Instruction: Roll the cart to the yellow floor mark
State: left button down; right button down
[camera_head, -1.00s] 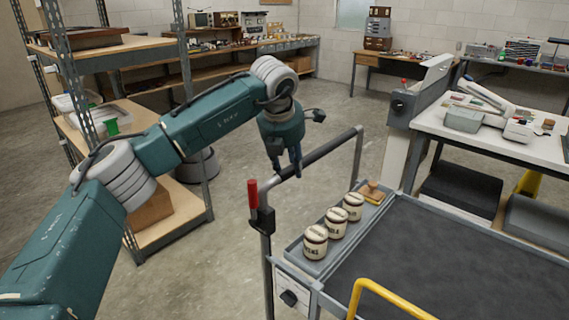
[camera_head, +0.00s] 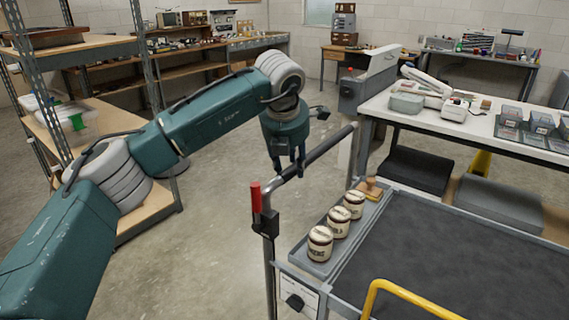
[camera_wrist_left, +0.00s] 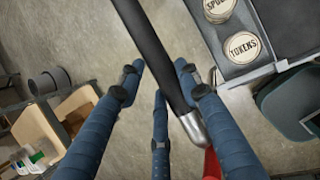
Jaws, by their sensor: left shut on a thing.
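The cart (camera_head: 430,250) has a dark grey deck and a push handle (camera_head: 325,147) with a black grip on upright grey posts. A red lever (camera_head: 256,197) stands at the handle's near end. My left gripper (camera_head: 288,168) is shut on the handle, near the lever. In the left wrist view its fingers lie on both sides of the black bar (camera_wrist_left: 150,45). Three lidded jars (camera_head: 339,221) and a small wooden-handled block (camera_head: 370,189) sit in the cart's side tray. A yellow rail (camera_head: 410,295) crosses the near edge. I cannot make out the floor mark. My right gripper is out of view.
A metal shelf unit (camera_head: 150,205) stands close on the left. A white-topped worktable (camera_head: 450,122) stands beyond the cart, with dark bins (camera_head: 415,170) beneath it and a yellow object (camera_head: 480,162) between them. Bare concrete floor (camera_head: 215,240) lies between shelf and cart.

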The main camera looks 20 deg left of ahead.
pick_arm(q)
jog(key=shift+s+d+f, duration=0.1)
jog(key=shift+d, duration=0.1)
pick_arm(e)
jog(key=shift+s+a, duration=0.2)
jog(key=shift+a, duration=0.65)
pick_arm(q)
jog(key=shift+d, duration=0.15)
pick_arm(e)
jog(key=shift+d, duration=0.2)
pick_arm(q)
jog(key=c, duration=1.2)
grip_release()
jog(key=shift+d, duration=0.1)
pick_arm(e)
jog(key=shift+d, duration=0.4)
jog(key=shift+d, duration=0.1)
pick_arm(q)
jog(key=shift+s+r, duration=0.25)
jog(key=shift+r, duration=0.35)
jog(key=v, duration=1.1)
jog(key=shift+d+f, duration=0.1)
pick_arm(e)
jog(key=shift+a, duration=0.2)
pick_arm(q)
jog(key=shift+f, duration=0.1)
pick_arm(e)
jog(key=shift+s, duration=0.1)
